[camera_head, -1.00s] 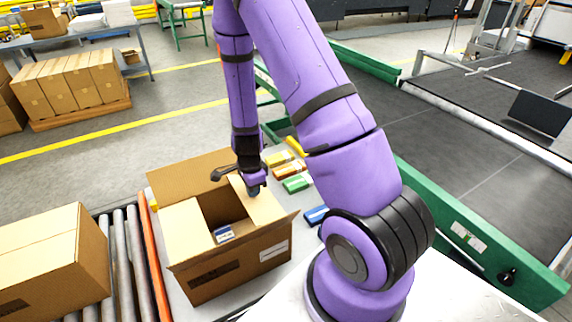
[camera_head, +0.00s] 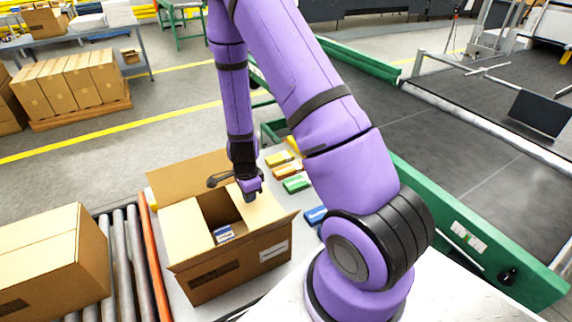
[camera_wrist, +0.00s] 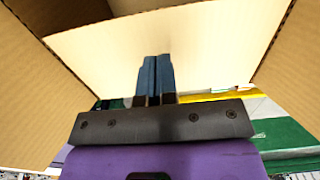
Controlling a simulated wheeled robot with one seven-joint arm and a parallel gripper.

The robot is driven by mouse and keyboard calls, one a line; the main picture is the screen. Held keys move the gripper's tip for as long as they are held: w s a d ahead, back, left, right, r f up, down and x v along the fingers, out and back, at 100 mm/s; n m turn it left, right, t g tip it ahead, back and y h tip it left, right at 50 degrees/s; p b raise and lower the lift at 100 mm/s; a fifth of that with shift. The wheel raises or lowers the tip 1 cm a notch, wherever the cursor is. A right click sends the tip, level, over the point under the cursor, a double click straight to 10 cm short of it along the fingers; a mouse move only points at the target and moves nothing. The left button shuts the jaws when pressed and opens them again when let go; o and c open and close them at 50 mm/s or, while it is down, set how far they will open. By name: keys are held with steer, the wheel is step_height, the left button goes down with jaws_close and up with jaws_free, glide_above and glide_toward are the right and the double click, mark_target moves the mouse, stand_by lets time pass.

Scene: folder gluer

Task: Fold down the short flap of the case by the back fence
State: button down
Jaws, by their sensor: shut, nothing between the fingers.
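The open cardboard case (camera_head: 230,270) stands on the table in the head view. Its right-hand short flap (camera_head: 266,207) slants inward over part of the opening. My gripper (camera_head: 250,196) is shut and empty, with its fingertips at this flap. In the wrist view, the shut fingers (camera_wrist: 156,80) lie over the pale face of the flap (camera_wrist: 205,50); exact contact is hard to tell. The left short flap (camera_head: 185,232) also lies inward. The far long flap (camera_head: 185,172) stands up. A blue-and-white carton (camera_head: 223,234) shows inside the case. I cannot make out the back fence clearly.
Several small coloured cartons (camera_head: 286,170) lie on the table behind and right of the case. Another cardboard case (camera_head: 50,255) sits on rollers (camera_head: 130,262) at left, beyond an orange rail (camera_head: 154,262). A green-framed conveyor (camera_head: 470,235) runs at right.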

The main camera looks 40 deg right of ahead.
step_height(320, 180, up, 9)
stand_by(0.7)
stand_by(0.7)
steer(key=s+a+r+n+t+y, duration=0.1)
steer(key=s+a+r+n, duration=0.3)
steer(key=r, duration=0.7)
steer(key=s+a+r+n+t+y, duration=0.1)
steer(key=r+n+t, duration=0.1)
steer(key=r+n, duration=0.65)
steer(key=s+r+n+t+h, duration=0.2)
steer(key=s+r+n, duration=0.6)
steer(key=s+r, duration=0.7)
steer(key=shift+a, duration=0.45)
steer(key=shift+s+r, duration=0.1)
